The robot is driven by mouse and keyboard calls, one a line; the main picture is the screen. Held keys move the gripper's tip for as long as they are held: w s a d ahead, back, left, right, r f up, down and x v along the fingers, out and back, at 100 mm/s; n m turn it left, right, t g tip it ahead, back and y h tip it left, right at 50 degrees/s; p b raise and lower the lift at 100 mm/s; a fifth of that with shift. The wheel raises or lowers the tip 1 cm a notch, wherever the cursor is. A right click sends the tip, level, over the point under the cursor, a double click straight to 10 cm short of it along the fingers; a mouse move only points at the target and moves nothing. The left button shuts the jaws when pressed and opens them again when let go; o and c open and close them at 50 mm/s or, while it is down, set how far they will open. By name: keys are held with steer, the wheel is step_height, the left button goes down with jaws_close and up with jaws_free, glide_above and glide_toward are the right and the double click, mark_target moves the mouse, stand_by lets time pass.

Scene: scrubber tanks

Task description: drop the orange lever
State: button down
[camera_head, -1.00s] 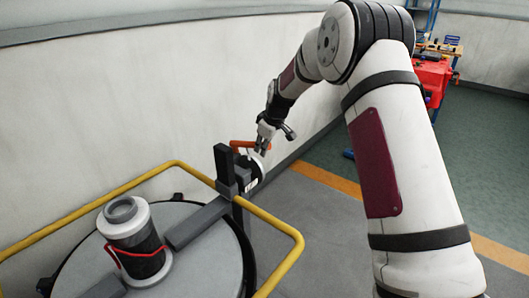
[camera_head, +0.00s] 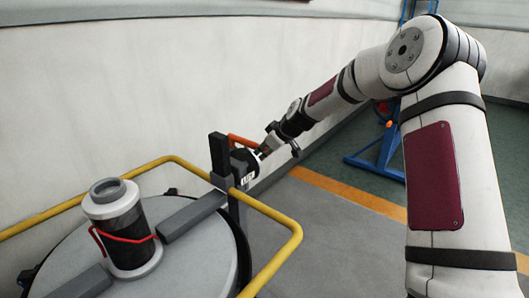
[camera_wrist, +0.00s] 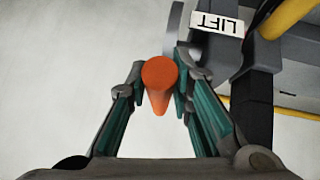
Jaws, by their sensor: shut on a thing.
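The orange lever (camera_head: 243,141) sticks out to the right from the top of the dark post beside the round tank lid. In the wrist view its round orange end (camera_wrist: 160,73) points at the camera between my fingers. My gripper (camera_wrist: 161,88) is shut on the orange lever, with one finger pad on each side. The label reads "LIFT" in the wrist view (camera_wrist: 216,24).
A yellow guard rail (camera_head: 283,258) curves around the grey tank lid (camera_head: 205,258). A dark cylinder with a red band (camera_head: 128,228) stands on the lid. The pale wall (camera_head: 110,90) is close behind. A blue stand (camera_head: 383,152) is farther right; open floor lies between.

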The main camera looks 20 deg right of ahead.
steer(key=shift+f, duration=0.1)
steer(key=c, duration=1.4)
jaws_free()
steer(key=v, duration=1.2)
